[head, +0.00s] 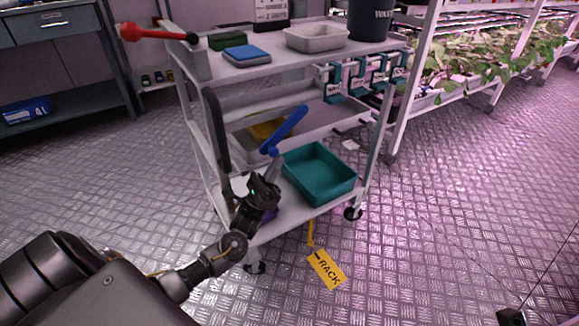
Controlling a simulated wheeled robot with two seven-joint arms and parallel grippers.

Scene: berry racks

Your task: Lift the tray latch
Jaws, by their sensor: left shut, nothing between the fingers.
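A blue lever (285,130), which looks like the tray latch, slants up to the right in front of the cart's middle shelf. A pale grey piece runs down from its lower end toward my left gripper (270,172). The gripper is shut with nothing held, just below the blue lever, and points upward. I cannot tell whether it touches the lever. A grey tray (318,128) sits on the middle shelf behind, partly hidden by the lever. My right gripper is not in view.
The cart (205,150) carries a teal bin (325,178) on its lower shelf and a white tray (316,39) on top. A red-knobbed lever (131,31) juts from its upper left.

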